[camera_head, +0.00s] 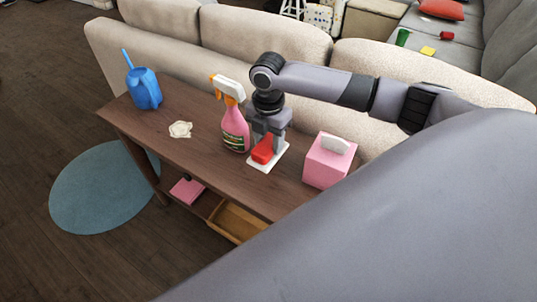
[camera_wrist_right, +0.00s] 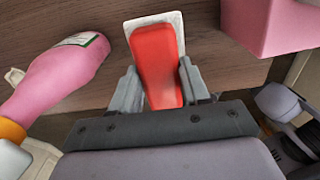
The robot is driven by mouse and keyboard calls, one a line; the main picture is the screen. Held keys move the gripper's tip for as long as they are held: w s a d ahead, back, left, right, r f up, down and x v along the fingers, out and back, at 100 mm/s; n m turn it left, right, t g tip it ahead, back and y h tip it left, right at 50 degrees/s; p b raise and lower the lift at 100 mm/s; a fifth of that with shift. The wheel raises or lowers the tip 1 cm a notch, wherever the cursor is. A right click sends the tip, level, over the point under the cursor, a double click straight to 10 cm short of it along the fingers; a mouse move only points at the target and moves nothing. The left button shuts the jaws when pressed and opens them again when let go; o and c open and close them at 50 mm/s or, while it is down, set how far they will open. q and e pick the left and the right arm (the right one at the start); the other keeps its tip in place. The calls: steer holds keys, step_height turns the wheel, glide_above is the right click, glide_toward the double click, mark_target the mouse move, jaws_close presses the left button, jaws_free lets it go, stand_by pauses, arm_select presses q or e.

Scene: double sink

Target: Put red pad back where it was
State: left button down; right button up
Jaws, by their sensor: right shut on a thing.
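The red pad (camera_head: 263,150) is at the white square mat (camera_head: 281,157) on the brown wooden table. My right gripper (camera_head: 267,140) reaches down from above and is shut on the red pad. In the right wrist view the red pad (camera_wrist_right: 157,64) lies lengthwise between the two fingers of my right gripper (camera_wrist_right: 158,92). The white mat (camera_wrist_right: 178,22) shows around the pad's far end. I cannot tell whether the pad touches the mat. My left gripper is not in view.
A pink spray bottle (camera_head: 235,130) stands close left of my right gripper, and a pink tissue box (camera_head: 325,164) close right. A blue watering can (camera_head: 144,88) and a small cream item (camera_head: 180,130) are farther left on the table (camera_head: 205,155). A sofa (camera_head: 200,65) runs behind.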

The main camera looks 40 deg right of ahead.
step_height(320, 180, down, 5)
steer(key=shift+r+b, duration=0.15)
steer(key=shift+b, duration=0.15)
steer(key=shift+f, duration=0.35)
steer(key=shift+f, duration=0.1)
steer(key=o, duration=0.9)
steer(key=shift+o, duration=0.2)
